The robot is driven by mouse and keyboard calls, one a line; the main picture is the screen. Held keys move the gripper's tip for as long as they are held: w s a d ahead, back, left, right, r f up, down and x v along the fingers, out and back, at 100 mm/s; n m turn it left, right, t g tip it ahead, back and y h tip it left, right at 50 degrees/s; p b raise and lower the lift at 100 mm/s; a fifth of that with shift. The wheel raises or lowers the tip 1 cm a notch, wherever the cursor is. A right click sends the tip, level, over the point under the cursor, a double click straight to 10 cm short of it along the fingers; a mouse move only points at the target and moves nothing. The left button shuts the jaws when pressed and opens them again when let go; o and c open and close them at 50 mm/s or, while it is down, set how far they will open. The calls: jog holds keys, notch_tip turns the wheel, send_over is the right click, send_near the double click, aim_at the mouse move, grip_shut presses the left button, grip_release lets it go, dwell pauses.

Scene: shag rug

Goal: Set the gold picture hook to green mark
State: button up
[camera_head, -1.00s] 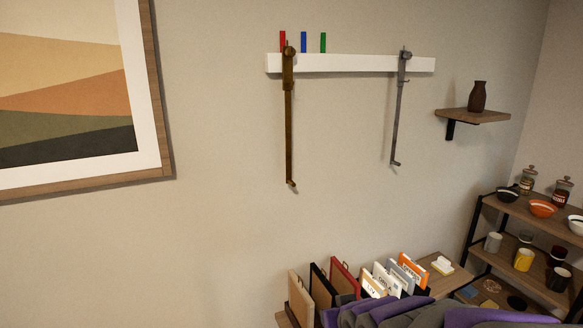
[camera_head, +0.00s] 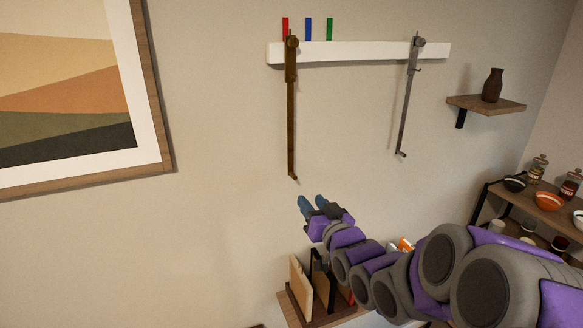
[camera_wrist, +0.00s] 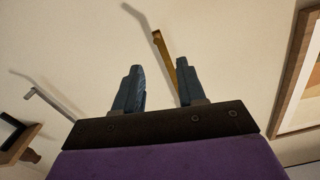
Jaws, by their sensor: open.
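The gold picture hook (camera_head: 291,115) hangs from the white rail (camera_head: 345,53) near its left end, roughly below the red mark (camera_head: 285,28). The green mark (camera_head: 330,29) is on the wall above the rail, right of the blue mark (camera_head: 308,29). My gripper (camera_head: 312,201) is open and empty, a little below and right of the gold hook's lower end. In the wrist view, the gold hook (camera_wrist: 163,52) shows beyond the fingers of my gripper (camera_wrist: 157,75), nearer the right finger. It does not appear to be between the fingertips.
A silver hook (camera_head: 409,95) hangs near the rail's right end. A framed picture (camera_head: 150,90) is on the left wall. A small shelf (camera_head: 487,105) with a brown vase stands at the right. Below, a rack of boards (camera_head: 301,280) is partly hidden by my arm.

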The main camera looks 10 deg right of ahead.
jog(key=w+p, duration=0.1)
jog(key=p, duration=0.7)
send_near(292, 171)
jog(key=w+a, duration=0.2)
jog(key=w, duration=0.4)
jog(key=w+f, duration=0.1)
jog(key=w, duration=0.1)
jog(key=shift+w+d+p, duration=0.1)
jog(key=shift+p, duration=0.2)
jog(key=shift+w+r, duration=0.1)
jog(key=shift+w, duration=0.65)
jog(key=shift+a, duration=0.4)
jog(key=shift+c, duration=1.2)
jog(key=shift+d, duration=0.4)
grip_shut()
